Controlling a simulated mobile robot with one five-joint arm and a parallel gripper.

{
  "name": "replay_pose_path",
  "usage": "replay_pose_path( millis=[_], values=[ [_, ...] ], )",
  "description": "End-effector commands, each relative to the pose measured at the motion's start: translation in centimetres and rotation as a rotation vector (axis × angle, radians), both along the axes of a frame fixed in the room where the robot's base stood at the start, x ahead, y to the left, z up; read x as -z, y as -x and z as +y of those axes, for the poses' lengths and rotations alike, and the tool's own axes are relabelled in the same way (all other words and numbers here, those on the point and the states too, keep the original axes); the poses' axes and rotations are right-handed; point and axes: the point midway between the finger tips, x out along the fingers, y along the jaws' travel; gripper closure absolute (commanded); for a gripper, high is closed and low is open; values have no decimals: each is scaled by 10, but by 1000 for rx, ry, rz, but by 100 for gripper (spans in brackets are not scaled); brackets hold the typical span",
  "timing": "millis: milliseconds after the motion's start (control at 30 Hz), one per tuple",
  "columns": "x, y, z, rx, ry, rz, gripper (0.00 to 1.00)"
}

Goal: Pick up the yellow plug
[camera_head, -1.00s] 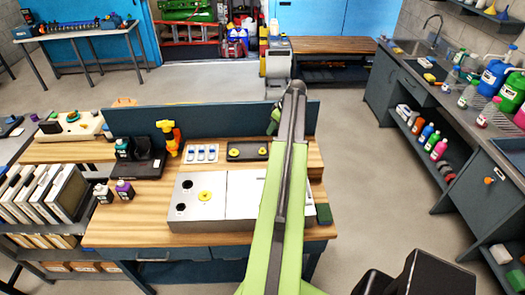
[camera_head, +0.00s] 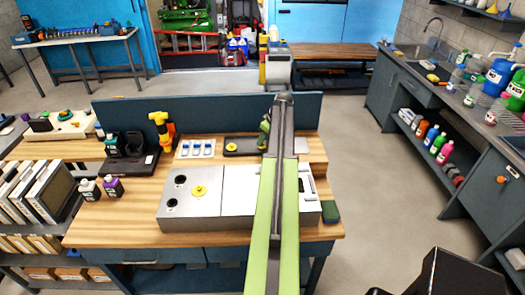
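A round yellow plug (camera_head: 199,191) sits on top of the silver metal box (camera_head: 235,206), right of two dark round holes. Another yellow round piece (camera_head: 232,147) lies on the dark tray (camera_head: 245,153) behind the box. My green arm reaches forward over the box's right part. My gripper (camera_head: 264,139) seems to be the small green and dark part hanging at the arm's far end, by the dark tray's right side. The arm partly hides it and the tray. I cannot see its fingers clearly or whether it holds anything.
A yellow-orange tool (camera_head: 162,130) stands behind the box, beside a black stand (camera_head: 131,155). A white tray with blue-topped items (camera_head: 196,149) lies left of the dark tray. A low blue panel (camera_head: 200,118) closes the bench's back. Bare wood (camera_head: 110,220) shows at left.

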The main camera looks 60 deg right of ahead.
Motion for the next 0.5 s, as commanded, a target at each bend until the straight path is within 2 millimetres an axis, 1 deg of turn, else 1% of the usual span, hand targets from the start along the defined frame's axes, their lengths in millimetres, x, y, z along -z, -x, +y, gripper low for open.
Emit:
replay_pose_path(
  millis=[33,100,333,367,500],
  values=[
    [19,-4,-1,-1,0,0,61],
    [25,-8,-1,-1,0,0,61],
    [22,-9,0,0,0,0,61],
    [22,-9,0,0,0,0,64],
    [22,-9,0,-1,0,0,82]
  ],
)
